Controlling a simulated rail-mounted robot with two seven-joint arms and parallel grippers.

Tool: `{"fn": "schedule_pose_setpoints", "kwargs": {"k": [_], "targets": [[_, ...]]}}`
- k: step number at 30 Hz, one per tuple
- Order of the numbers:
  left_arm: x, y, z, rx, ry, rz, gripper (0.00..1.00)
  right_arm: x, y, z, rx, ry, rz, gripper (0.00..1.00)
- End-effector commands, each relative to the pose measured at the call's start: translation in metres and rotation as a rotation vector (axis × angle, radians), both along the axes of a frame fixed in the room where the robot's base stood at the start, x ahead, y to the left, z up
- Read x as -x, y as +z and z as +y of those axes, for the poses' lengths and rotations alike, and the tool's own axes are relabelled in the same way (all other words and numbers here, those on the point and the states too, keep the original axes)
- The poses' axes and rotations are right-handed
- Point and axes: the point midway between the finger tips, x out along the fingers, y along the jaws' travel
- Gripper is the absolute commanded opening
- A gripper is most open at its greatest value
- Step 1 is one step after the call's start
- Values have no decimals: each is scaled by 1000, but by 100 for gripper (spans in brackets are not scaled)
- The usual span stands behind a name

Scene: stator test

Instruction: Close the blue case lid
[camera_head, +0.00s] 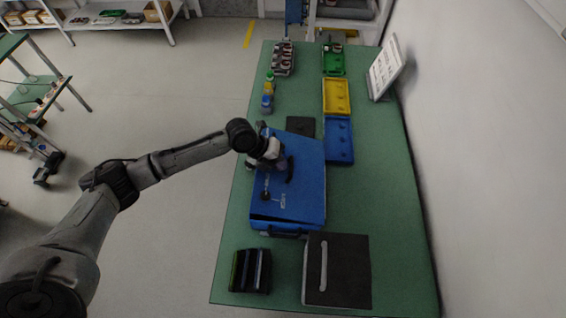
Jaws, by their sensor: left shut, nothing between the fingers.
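The blue case (306,208) lies on the green table, its handle on the side near the bottom of the picture. Its lid lies over the case and looks down or nearly down; a thin dark gap shows along the near edge, and I cannot tell whether it is fully closed. My left gripper (284,172) is over the upper left part of the lid, shut and empty, touching or just above it. A small dark knob-like part shows on the lid below the gripper. My right gripper is not in view.
The green table (395,225) holds a blue tray (339,140), a yellow tray (336,96), a green tray (333,65), small bottles (266,104), a dark box (338,270) and a black holder (250,270). A white sign (384,68) stands at the right edge. The table's right side is clear.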

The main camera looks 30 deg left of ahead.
Motion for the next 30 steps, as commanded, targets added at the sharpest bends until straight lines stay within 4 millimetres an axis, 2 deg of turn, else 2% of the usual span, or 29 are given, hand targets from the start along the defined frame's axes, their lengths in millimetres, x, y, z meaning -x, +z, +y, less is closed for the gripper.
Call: {"fn": "schedule_pose_setpoints", "kwargs": {"k": [9, 30], "targets": [[3, -12, 5, -1, 1, 1, 0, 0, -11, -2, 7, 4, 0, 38], [4, -19, 8, -1, 1, 1, 0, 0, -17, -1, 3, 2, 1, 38]]}}
